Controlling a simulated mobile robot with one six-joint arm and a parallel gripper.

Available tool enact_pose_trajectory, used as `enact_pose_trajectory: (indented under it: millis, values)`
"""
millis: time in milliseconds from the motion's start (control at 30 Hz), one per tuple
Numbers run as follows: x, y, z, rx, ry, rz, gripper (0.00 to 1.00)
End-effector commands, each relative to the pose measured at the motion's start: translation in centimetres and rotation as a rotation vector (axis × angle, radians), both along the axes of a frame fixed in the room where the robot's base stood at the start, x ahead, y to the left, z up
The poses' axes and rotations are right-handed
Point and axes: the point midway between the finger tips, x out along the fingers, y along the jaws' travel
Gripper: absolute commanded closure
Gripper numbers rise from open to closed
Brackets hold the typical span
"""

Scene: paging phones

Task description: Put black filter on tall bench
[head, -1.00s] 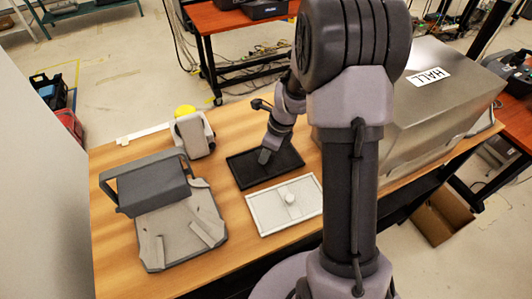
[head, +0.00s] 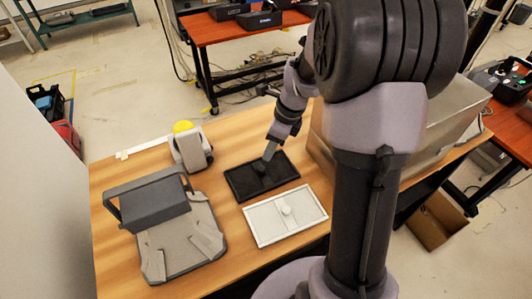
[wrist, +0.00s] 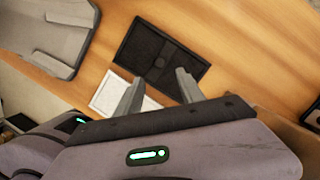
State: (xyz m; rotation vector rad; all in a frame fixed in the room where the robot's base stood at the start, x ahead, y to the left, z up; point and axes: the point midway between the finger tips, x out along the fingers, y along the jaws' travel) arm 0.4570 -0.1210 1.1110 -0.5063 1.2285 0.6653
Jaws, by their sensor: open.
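The black filter (head: 240,182) is a flat dark rectangular panel with a raised bar and round knob, lying on the wooden table. It also shows in the wrist view (wrist: 140,47). My gripper (head: 270,150) is above the filter's far side in the head view. In the wrist view my gripper (wrist: 156,85) has its two fingers apart, with nothing between them, and the filter lies beyond the fingertips. I cannot tell which surface is the tall bench.
A white filter (head: 265,222) lies beside the black one. A grey machine with a handle (head: 165,205), a small device with a yellow top (head: 192,150) and a large metal box (head: 440,140) stand on the table (head: 115,190). A red-topped table (head: 225,27) stands behind.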

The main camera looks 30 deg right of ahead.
Motion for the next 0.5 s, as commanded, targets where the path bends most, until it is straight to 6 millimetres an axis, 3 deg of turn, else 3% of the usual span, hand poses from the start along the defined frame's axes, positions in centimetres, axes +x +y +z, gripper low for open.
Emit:
enact_pose_trajectory:
  millis: [133, 233, 300, 400, 500]
  values:
    - [-0.6, 0.6, 2.5, -0.02, -0.025, 0.067, 0.54]
    - [-2.6, 4.2, 7.2, -0.11, -0.128, 0.359, 0.54]
    - [-5.7, 7.6, 11.0, -0.211, -0.229, 0.666, 0.54]
    - [-11.1, 11.9, 14.7, -0.377, -0.368, 1.116, 0.54]
    - [-16.0, 14.5, 16.1, -0.537, -0.477, 1.49, 0.54]
